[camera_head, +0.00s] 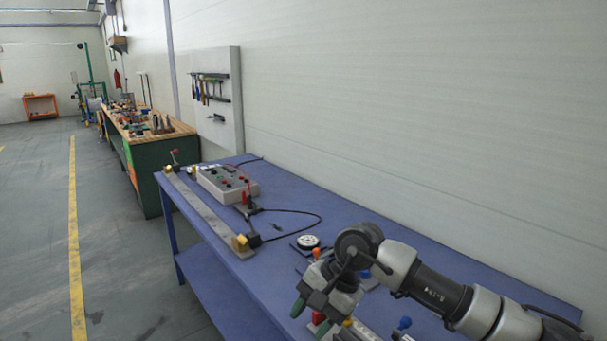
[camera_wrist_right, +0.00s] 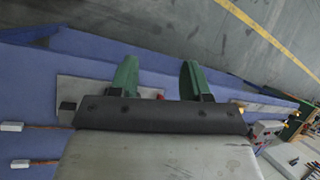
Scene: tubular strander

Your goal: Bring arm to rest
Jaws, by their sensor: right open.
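My right arm comes in from the lower right in the head view and reaches over the blue table (camera_head: 345,218). My right gripper (camera_head: 307,316) has green fingertips and hangs low near the table's front edge, above several small items. In the right wrist view the two green fingers of the gripper (camera_wrist_right: 160,80) are spread apart with nothing between them. Beyond them show the blue table edge and the grey floor. My left gripper is not in view.
A grey control box (camera_head: 227,184) and a long metal bar (camera_head: 207,212) lie on the table's far part. A round dial (camera_head: 308,241) sits near my arm. A tool board (camera_head: 217,100) stands by the wall. A green workbench (camera_head: 150,165) is beyond. The floor (camera_head: 130,270) at left is clear.

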